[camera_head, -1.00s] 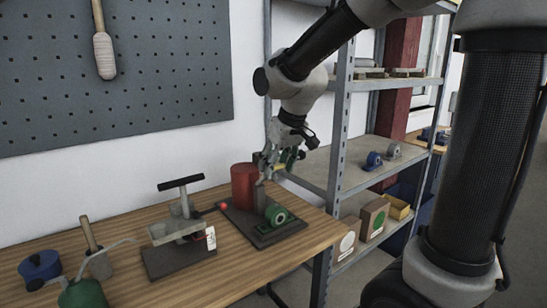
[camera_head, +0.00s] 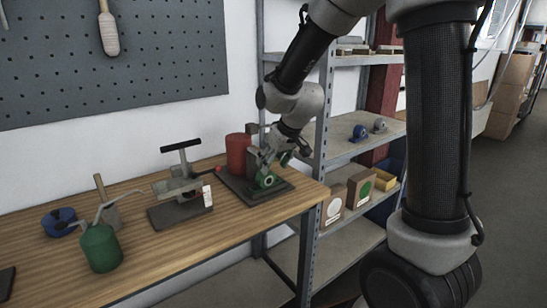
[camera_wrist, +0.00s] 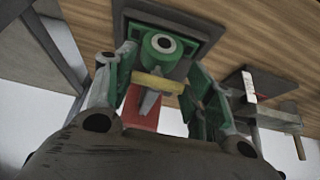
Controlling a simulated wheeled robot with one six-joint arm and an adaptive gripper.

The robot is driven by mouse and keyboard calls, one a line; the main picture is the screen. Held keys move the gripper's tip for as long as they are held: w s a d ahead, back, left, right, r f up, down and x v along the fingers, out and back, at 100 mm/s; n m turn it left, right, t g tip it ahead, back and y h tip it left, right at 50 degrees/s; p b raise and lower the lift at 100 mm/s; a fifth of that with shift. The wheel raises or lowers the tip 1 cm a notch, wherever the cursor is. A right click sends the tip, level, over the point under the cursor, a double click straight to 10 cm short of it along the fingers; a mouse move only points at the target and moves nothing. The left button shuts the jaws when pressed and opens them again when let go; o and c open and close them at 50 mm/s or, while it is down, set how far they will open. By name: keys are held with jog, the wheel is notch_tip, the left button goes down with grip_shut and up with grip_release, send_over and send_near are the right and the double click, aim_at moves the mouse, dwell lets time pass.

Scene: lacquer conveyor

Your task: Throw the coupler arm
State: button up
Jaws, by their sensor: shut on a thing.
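The coupler unit stands on a dark base plate (camera_head: 238,188) near the bench's right end. It has a green body with a pale ring (camera_head: 266,181), which also shows at the top of the wrist view (camera_wrist: 163,44). A red cylinder (camera_head: 238,153) stands behind it. My gripper (camera_head: 268,158) is down at the green body. In the wrist view its two green-sided fingers flank a yellowish bar (camera_wrist: 160,84), and my gripper is shut on it. This bar seems to be the coupler arm; its far end and the exact finger contact are hidden.
A clamp-like device with a black T-handle (camera_head: 181,146) and a white tag stands to the left. A green oil can (camera_head: 100,247) and a blue round container (camera_head: 59,221) are farther left. A metal shelf (camera_head: 350,135) with boxes stands close to the right.

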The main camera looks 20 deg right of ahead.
jog(key=shift+s+f, duration=0.25)
jog(key=shift+f, duration=0.35)
jog(key=o, duration=1.5)
jog(key=shift+w, duration=0.1)
jog(key=shift+c, duration=0.2)
jog(key=shift+r, duration=0.1)
jog(key=shift+r, duration=0.15)
jog(key=v, duration=1.1)
jog(key=shift+r, duration=0.35)
jog(key=shift+d, duration=0.15)
